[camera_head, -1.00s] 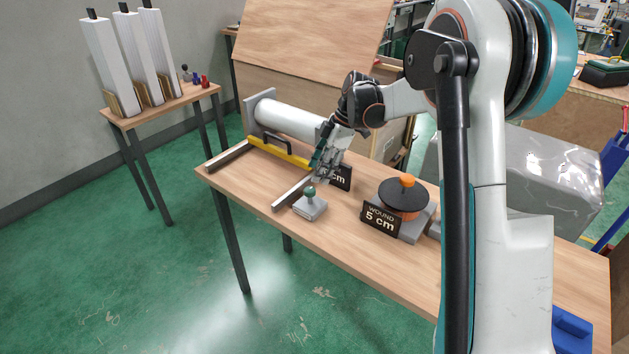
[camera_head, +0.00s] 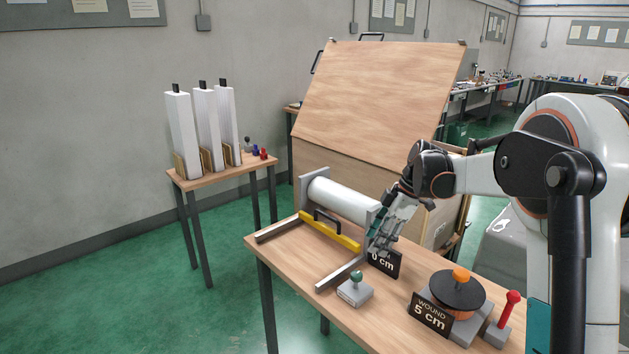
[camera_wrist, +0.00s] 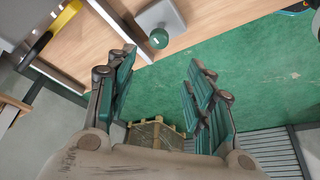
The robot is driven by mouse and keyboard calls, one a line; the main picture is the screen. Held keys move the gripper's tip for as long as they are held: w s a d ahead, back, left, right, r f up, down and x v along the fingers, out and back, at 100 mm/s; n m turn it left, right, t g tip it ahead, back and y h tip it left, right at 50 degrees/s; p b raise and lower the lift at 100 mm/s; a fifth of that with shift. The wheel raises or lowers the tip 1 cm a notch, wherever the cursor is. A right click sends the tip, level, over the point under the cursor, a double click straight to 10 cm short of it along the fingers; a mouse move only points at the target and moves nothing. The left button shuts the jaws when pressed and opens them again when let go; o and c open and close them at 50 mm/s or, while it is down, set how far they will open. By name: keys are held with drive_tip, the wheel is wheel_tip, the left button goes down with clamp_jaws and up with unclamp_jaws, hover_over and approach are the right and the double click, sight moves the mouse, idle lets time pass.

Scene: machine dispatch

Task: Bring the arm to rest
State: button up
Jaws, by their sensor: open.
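My gripper (camera_head: 383,243) is over the wooden workbench (camera_head: 290,246), in front of the right end of a white roll in a grey frame. In the wrist view my gripper (camera_wrist: 165,95) has its two green-padded fingers spread apart with nothing between them. My arm reaches in from the right of the head view. The gripper partly hides a black sign reading "0 cm" (camera_head: 386,264); its first part is covered.
On the bench are a yellow bar (camera_head: 330,232), a green-knobbed block (camera_head: 354,290), a "WOUND 5 cm" sign (camera_head: 432,313), an orange-knobbed disc (camera_head: 458,288) and a red lever (camera_head: 507,312). A side table (camera_head: 215,176) holds white columns. A slanted wooden panel (camera_head: 375,95) stands behind.

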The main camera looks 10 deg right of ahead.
drive_tip(key=s+a+r+m+t+h, duration=0.15)
drive_tip(key=s+r+m, duration=0.25)
drive_tip(key=s, duration=0.4)
drive_tip(key=s+a+r+m+t+h, duration=0.1)
drive_tip(key=s+a+r+m, duration=0.3)
drive_tip(key=s, duration=0.4)
drive_tip(key=s+f+m+t+h, duration=0.2)
drive_tip(key=s+m, duration=0.6)
drive_tip(key=s, duration=0.9)
drive_tip(key=shift+d+f+t, duration=0.25)
drive_tip(key=shift+f+t, duration=0.55)
drive_tip(key=shift+t, duration=0.15)
